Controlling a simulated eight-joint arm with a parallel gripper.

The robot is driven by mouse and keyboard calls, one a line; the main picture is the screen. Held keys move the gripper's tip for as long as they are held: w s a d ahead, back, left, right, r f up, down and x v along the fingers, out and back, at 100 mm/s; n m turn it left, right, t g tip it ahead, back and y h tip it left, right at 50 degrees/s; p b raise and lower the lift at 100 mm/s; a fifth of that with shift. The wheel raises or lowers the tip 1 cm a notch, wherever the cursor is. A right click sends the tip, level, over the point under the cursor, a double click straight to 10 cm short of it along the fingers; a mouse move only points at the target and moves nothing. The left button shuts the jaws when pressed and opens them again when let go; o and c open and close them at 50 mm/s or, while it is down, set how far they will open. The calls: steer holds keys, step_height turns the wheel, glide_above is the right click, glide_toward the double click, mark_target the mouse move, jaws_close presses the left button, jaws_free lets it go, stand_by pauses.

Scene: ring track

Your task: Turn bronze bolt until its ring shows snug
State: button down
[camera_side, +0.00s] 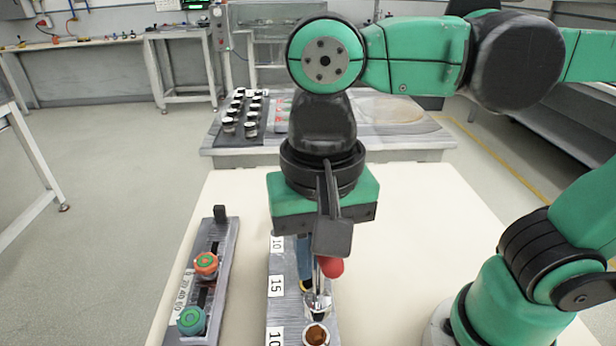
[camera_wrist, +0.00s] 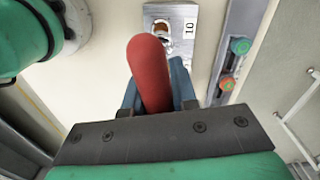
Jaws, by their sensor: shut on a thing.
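The bronze bolt (camera_side: 317,334) sits in a pale ring on the grey metal strip (camera_side: 279,308), at the bottom edge of the side view. A brownish bolt top (camera_wrist: 162,27) also shows at the strip's end in the wrist view, partly behind the tool. My gripper (camera_side: 318,262) is shut on a red-handled tool (camera_side: 331,267), whose shaft points down to a shiny metal piece (camera_side: 318,303) just behind the bronze bolt. I cannot tell whether that piece is the tool's socket or another fitting. In the wrist view, the red handle (camera_wrist: 150,72) lies between the blue fingers.
Left of the strip, a grey rail (camera_side: 214,262) carries an orange knob (camera_side: 206,263) and a teal knob (camera_side: 191,320). Labels reading 10 and 15 mark the strip. A yellow part (camera_side: 305,287) is mostly hidden behind the tool. The cream tabletop (camera_side: 400,230) is clear to the right.

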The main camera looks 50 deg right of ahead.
mark_target(318, 298)
steer(key=n, duration=1.3)
steer(key=shift+f, duration=1.8)
steer(key=shift+f, duration=1.1)
steer(key=c, duration=1.3)
jaws_free()
jaws_close()
